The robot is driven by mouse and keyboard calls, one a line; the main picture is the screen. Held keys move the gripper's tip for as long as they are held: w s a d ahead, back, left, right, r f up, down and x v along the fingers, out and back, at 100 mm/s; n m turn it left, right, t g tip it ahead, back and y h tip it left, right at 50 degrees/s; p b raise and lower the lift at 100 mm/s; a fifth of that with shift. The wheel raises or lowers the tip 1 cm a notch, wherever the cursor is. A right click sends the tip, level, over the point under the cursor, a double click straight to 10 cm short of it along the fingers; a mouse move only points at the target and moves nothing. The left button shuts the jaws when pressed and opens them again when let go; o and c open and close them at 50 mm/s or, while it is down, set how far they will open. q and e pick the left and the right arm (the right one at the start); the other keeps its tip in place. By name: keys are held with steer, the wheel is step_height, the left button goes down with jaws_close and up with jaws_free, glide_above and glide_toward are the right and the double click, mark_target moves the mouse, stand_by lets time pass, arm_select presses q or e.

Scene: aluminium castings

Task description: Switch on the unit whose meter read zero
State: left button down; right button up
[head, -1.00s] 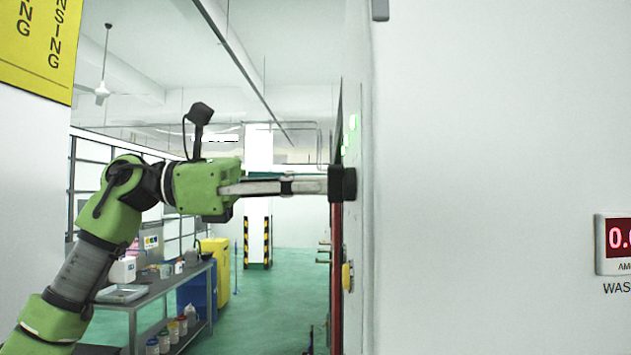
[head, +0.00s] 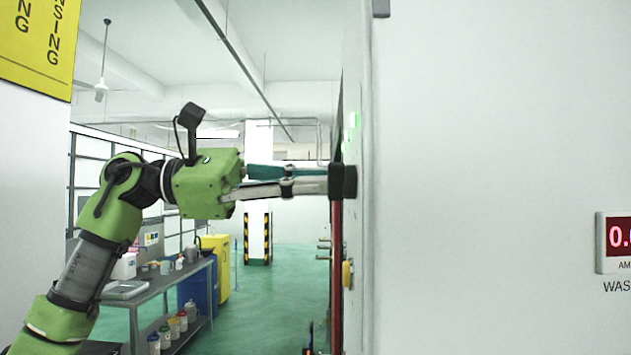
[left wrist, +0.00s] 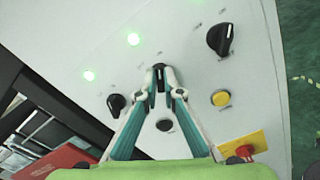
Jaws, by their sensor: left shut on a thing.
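My left gripper (head: 338,182) reaches in from the left, its fingertips at the side panel of a pale cabinet (head: 500,120). In the left wrist view the gripper (left wrist: 160,78) is shut on the middle black knob (left wrist: 159,69) of the control panel (left wrist: 190,70). Other black knobs sit at upper right (left wrist: 221,39) and lower left (left wrist: 116,104). Two green lamps (left wrist: 134,39) (left wrist: 89,75) are lit. A red-digit meter (head: 617,236) at the right edge of the head view is cut off; it starts "0." above "AM" and "WAS". My right gripper is not in view.
On the panel are a yellow button (left wrist: 221,98), a dark round button (left wrist: 165,125) and a red handle on a yellow plate (left wrist: 243,146). A grey bench (head: 165,285) with containers stands at the left. Open green floor (head: 275,290) lies beyond.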

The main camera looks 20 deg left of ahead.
arm_select(q)
steer(key=c, duration=2.2)
jaws_free()
steer(key=shift+r, duration=0.15)
steer(key=shift+a, duration=0.1)
steer(key=v, duration=1.2)
steer(key=shift+s, duration=0.1)
